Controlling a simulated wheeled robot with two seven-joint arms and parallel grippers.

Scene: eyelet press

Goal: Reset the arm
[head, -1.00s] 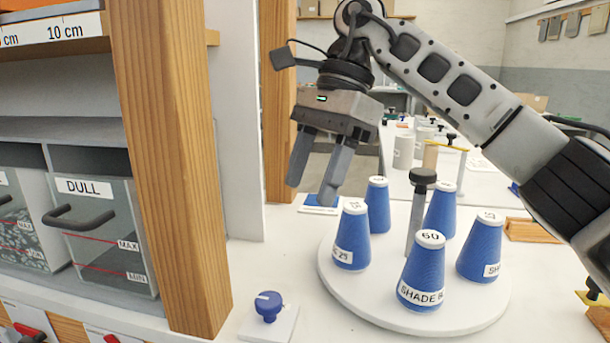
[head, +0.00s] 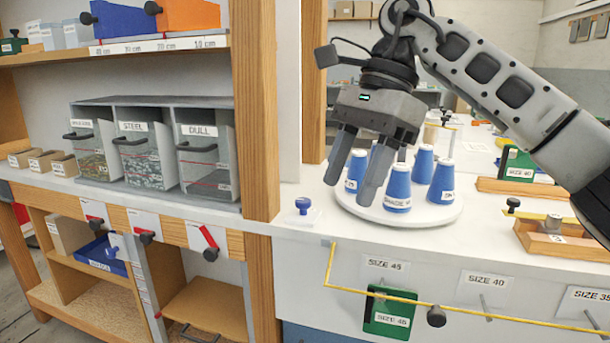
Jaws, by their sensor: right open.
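My right gripper (head: 357,168) is open and empty in the head view. Its arm comes in from the right, and its two fingers point down in front of the round white turntable (head: 440,216). Several blue thread cones (head: 398,190) stand upright on the turntable. The fingers overlap part of the turntable and some cones in the picture; I cannot tell whether they touch. My left gripper is not in view.
A wooden post (head: 256,110) stands left of the turntable. Left of it are clear-fronted bins, including the DULL bin (head: 208,160). A blue knob (head: 303,205) sits on the counter. A yellow rail (head: 400,297) and a green SIZE 45 block (head: 389,312) are at the counter's front.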

